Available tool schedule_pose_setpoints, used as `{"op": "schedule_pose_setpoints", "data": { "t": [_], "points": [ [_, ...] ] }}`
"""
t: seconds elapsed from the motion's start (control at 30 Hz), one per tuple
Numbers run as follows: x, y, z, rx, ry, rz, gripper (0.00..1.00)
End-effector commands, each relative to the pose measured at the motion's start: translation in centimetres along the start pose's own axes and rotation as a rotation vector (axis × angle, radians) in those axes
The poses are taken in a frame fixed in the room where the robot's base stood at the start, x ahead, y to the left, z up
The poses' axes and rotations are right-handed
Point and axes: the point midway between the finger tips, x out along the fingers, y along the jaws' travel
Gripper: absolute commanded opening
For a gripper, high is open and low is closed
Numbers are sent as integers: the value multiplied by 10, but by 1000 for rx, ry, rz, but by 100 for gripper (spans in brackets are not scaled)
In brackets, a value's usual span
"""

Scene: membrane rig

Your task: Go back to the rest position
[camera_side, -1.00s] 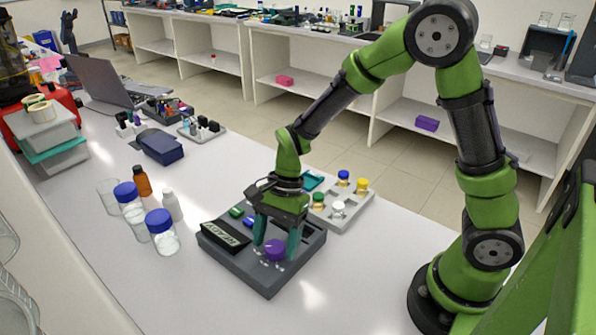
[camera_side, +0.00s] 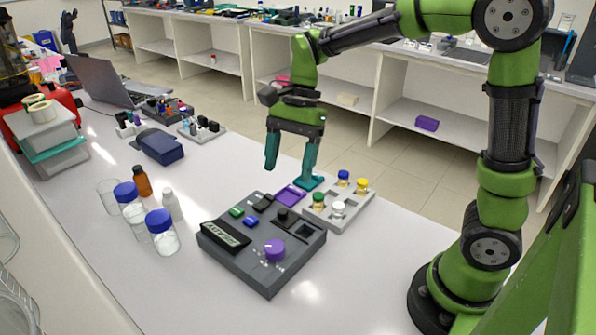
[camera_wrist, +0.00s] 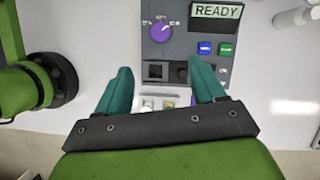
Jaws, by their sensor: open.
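My gripper (camera_side: 290,168) is open and empty, raised above the far side of the membrane rig, near the vial tray. Its two teal fingers also frame the lower middle of the wrist view (camera_wrist: 163,88). The rig (camera_side: 262,278) is a dark grey box on the white bench. It carries a purple knob (camera_side: 275,250), a blue button (camera_side: 250,222), a green button (camera_side: 236,211) and a display (camera_side: 226,236). In the wrist view the display (camera_wrist: 216,10) reads READY. A small purple frame (camera_side: 290,195) lies at the rig's far edge, partly hidden in the wrist view.
A grey tray (camera_side: 325,219) with several capped vials stands just right of the rig. Blue-capped jars (camera_side: 162,240) and a brown bottle (camera_side: 142,182) stand to the left. A dark blue case (camera_side: 162,148) lies behind them. The front of the bench is clear.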

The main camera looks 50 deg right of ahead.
Motion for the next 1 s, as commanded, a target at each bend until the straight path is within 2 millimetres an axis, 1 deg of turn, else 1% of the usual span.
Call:
{"op": "schedule_pose_setpoints", "data": {
  "t": [0.13, 0.4, 0.47, 0.53, 0.6, 0.63, 0.8, 0.87, 1.0],
  "points": [
    [-6, 0, 0, 0, 1, 0, 69],
    [-6, 0, 0, -2, 0, 1, 69],
    [-6, 0, -1, -18, 4, -2, 69],
    [-4, -2, -5, -74, 21, -13, 69],
    [4, 2, -10, -179, 49, -20, 69],
    [4, 6, -10, -243, 65, -34, 69],
    [-6, 35, -7, -580, 182, -145, 69],
    [-10, 46, -5, -689, 235, -186, 69],
    [-20, 75, 0, -928, 389, -277, 69]
  ]
}}
